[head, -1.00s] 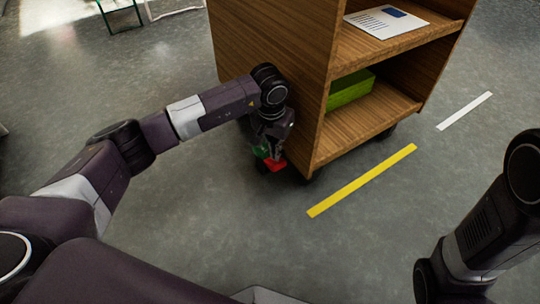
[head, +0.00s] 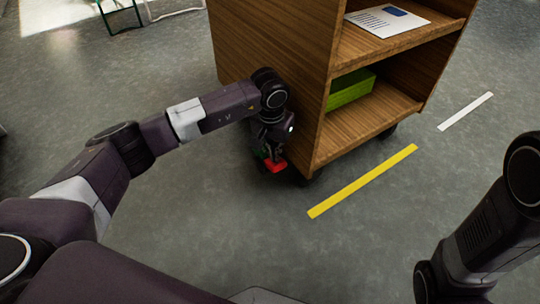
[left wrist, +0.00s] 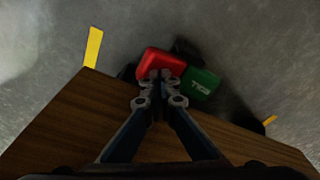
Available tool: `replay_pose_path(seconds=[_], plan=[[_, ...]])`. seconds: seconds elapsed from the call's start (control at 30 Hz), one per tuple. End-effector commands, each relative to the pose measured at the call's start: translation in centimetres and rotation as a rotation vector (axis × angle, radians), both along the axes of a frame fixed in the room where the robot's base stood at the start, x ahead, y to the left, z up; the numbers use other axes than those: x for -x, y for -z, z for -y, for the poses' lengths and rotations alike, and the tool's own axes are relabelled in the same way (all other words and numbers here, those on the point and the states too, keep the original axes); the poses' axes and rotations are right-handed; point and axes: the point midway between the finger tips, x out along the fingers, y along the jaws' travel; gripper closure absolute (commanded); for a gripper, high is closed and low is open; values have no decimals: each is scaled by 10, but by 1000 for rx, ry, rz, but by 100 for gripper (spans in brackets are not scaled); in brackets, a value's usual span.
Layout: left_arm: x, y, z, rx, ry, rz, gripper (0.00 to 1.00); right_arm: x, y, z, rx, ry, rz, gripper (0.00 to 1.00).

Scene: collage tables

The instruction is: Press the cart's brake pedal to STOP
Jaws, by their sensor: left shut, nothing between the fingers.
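The wooden cart (head: 270,45) stands upright on the floor. Its brake has a red pedal (head: 275,166) and a green pedal (head: 260,154) low at its near corner. In the left wrist view, the red pedal (left wrist: 158,60) lies beside the green pedal (left wrist: 201,84), which bears pale lettering too blurred to read. My left gripper (head: 268,152) is shut and empty, pointing down at the pedals. In the left wrist view, its fingertips (left wrist: 160,76) overlap the red pedal's near edge; I cannot tell whether they touch it. My right gripper is out of view.
The cart's shelves hold a paper sheet (head: 387,20) and a green box (head: 350,89). Dark casters are under the cart. A yellow strip (head: 363,181) and a white strip (head: 465,111) mark the floor. The floor in front of the cart is clear.

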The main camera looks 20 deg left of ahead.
Motion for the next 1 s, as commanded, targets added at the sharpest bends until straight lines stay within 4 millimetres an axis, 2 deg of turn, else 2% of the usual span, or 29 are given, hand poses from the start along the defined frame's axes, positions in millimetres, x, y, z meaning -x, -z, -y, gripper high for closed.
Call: replay_pose_path(seconds=[0.7, 1.0], plan=[[0, 11, -1, -1, -1, -1, 100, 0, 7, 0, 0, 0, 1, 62], [0, -4, -1, -1, 0, 0, 100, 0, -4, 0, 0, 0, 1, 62]])
